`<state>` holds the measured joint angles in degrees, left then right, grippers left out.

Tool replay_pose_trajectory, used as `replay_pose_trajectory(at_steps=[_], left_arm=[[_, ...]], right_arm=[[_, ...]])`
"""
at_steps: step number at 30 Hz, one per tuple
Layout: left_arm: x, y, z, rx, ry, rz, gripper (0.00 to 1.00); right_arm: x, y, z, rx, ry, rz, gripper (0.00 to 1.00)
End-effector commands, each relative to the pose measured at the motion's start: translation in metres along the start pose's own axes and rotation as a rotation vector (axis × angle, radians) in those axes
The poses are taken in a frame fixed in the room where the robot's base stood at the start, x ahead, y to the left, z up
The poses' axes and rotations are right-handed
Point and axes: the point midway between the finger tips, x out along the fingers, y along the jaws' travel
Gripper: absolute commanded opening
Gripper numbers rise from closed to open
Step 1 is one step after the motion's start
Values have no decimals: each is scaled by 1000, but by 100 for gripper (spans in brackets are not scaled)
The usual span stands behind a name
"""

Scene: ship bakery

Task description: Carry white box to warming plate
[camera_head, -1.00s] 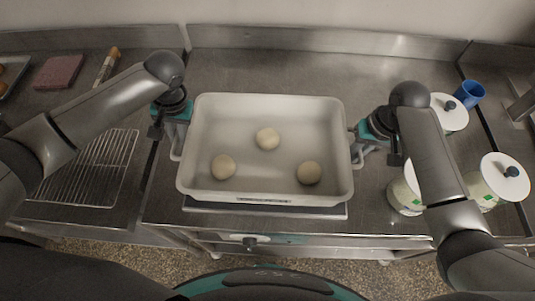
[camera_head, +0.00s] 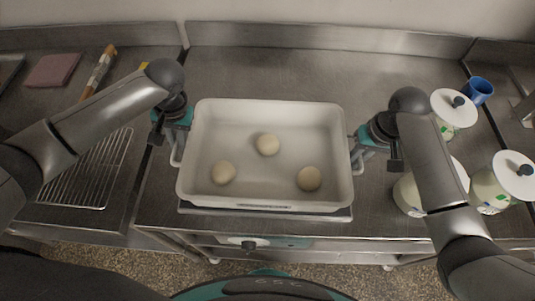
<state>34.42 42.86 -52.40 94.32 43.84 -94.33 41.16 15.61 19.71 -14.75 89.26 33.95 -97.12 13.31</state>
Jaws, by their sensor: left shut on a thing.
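The white box (camera_head: 266,195) is a wide open tray holding three pale dough balls (camera_head: 267,145), (camera_head: 223,172), (camera_head: 309,178). It is level, above the warming plate (camera_head: 266,214), a flat metal slab whose front edge shows below the box. The box hides the rest of the plate, and I cannot tell whether the two touch. My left gripper (camera_head: 177,140) is shut on the handle at the box's left end. My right gripper (camera_head: 362,149) is at the right-end handle and looks shut on it.
Several jars with white lids (camera_head: 513,172) stand on the right beside my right arm, with a blue cup (camera_head: 479,92) behind. The counter behind the box is clear.

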Motion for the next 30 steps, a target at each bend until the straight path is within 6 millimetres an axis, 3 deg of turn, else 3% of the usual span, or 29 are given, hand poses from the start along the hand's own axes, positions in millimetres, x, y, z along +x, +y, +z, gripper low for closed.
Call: replay_pose_trajectory(at_steps=[1,2,3,10,20,30], left_arm=[[3,0,-1,-1,2,-1,0],[4,0,0,0,0,-1,16],[2,0,0,0,0,-1,20],[2,0,0,0,0,-1,44],[-4,1,-1,0,2,1,44],[-70,1,-1,0,5,1,44]], right_arm=[[3,1,-1,0,2,0,0],[4,1,0,0,0,1,16],[2,1,0,0,0,1,20],[2,1,0,0,0,0,44],[2,0,0,0,0,0,44],[2,0,0,0,0,0,44]])
